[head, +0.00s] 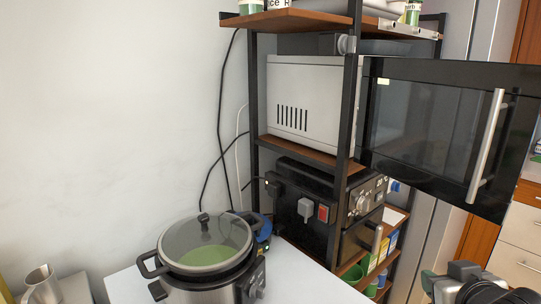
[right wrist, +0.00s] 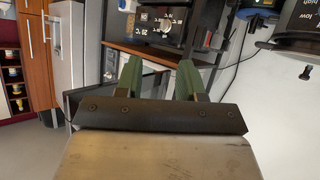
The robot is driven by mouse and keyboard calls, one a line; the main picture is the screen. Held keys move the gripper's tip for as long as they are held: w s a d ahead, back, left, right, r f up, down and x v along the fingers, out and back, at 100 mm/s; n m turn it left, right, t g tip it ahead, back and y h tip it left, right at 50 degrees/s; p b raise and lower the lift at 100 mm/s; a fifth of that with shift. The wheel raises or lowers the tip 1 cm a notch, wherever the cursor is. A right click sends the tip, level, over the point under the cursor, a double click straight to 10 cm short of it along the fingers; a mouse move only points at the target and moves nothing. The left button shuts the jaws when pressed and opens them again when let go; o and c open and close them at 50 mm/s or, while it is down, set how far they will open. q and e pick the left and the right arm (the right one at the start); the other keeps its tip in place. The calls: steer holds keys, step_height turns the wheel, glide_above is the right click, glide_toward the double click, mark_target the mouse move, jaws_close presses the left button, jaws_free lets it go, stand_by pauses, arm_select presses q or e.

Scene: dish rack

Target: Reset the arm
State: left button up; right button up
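My right arm shows at the bottom right edge of the head view, with only part of the right gripper (head: 430,284) visible there. In the right wrist view the right gripper (right wrist: 159,76) has its two green fingers apart, with nothing held between them. The shelf and appliances lie beyond the fingers. My left arm and gripper do not show in either view.
The microwave (head: 310,110) stands on a black-framed shelf, its dark door (head: 430,125) swung wide open to the right. An oven (head: 320,205) sits below it. A lidded cooker (head: 205,255) stands on the white counter. A metal mug (head: 42,285) is at lower left.

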steer(key=s+a+f+n+g+y, duration=0.1)
steer(key=s+a+f+g, duration=0.4)
steer(key=s+f, duration=0.7)
steer(key=s+a+f+n+g+y, duration=0.1)
steer(key=s+a+f+g, duration=0.3)
steer(key=s+f, duration=0.8)
steer(key=w+f+g, duration=0.1)
steer(key=w+f, duration=0.2)
steer(key=f, duration=2.4)
steer(key=s+d+f+g, duration=0.1)
steer(key=s+d+f, duration=0.2)
steer(key=s+f, duration=1.3)
step_height(320, 180, down, 2)
steer(key=shift+s+g, duration=0.15)
steer(key=shift+g, duration=0.15)
